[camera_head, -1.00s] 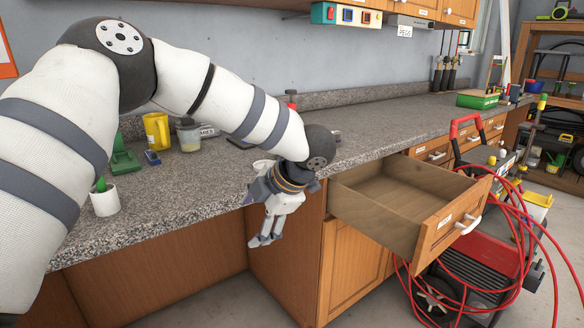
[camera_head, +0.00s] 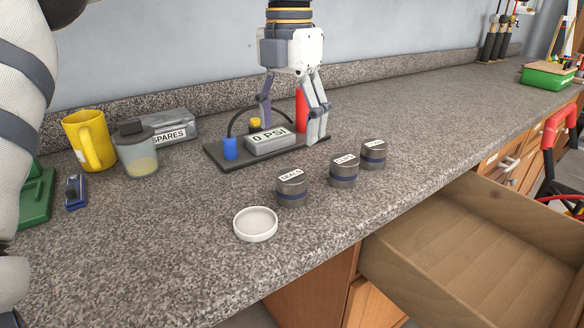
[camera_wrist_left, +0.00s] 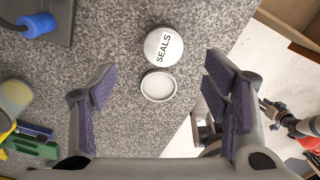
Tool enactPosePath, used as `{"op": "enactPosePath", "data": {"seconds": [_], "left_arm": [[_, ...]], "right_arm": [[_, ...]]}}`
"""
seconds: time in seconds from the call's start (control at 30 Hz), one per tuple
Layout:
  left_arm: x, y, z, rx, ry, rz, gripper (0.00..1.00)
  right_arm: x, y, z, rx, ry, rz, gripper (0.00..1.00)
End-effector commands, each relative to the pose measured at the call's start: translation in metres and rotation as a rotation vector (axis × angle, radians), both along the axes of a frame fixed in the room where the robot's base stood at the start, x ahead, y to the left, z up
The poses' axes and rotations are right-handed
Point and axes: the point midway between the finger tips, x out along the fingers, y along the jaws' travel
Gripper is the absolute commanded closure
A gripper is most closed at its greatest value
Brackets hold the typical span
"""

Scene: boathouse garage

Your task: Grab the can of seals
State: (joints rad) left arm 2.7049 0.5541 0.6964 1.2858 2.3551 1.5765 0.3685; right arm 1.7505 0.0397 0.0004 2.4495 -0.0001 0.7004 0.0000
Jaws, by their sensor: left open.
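The can of seals (camera_head: 291,190) is a short dark grey can with a white label, upright on the granite counter. It is the leftmost of three similar cans. Its round labelled top shows in the left wrist view (camera_wrist_left: 164,46), beyond the fingers and roughly midway between them sideways. My left gripper (camera_head: 291,128) points down, open and empty, behind the can and in front of part of the gauge board in the head view. In the left wrist view, what looks like my right gripper (camera_wrist_left: 271,108) is small at the right edge; its jaws are unclear.
A white round dish (camera_head: 256,225) stands in front of the can. Two other cans (camera_head: 343,171) (camera_head: 374,154) stand to its right. The gauge board (camera_head: 218,155) is behind. A yellow mug (camera_head: 92,141) and lidded jar (camera_head: 137,152) are left. An open drawer (camera_head: 470,240) juts out at right.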

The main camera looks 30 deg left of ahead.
Motion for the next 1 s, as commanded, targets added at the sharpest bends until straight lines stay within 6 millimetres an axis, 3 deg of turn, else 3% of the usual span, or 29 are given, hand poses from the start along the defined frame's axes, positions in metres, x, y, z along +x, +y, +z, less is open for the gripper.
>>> {"op": "enactPosePath", "data": {"seconds": [0.2,0.6,0.87,0.9,1.0], "left_arm": [[-0.001,0.0,-0.045,0.001,0.005,-0.001,0.31],[0.003,-0.001,-0.111,0.002,0.004,-0.001,0.31],[0.003,-0.001,-0.119,0.001,-0.001,0.0,0.31],[0.003,-0.001,-0.119,0.001,-0.001,0.0,0.33],[0.003,-0.001,-0.119,0.001,-0.001,0.0,0.56]], "right_arm": [[0.0,0.0,0.001,-0.001,0.0,-0.001,0.6],[-0.001,0.0,0.0,0.0,0.003,-0.001,0.6],[-0.001,0.0,0.0,0.0,0.002,0.0,0.6],[-0.001,0.0,0.0,0.0,0.002,0.0,0.6],[-0.001,0.0,0.0,0.0,0.002,0.0,0.6]]}}
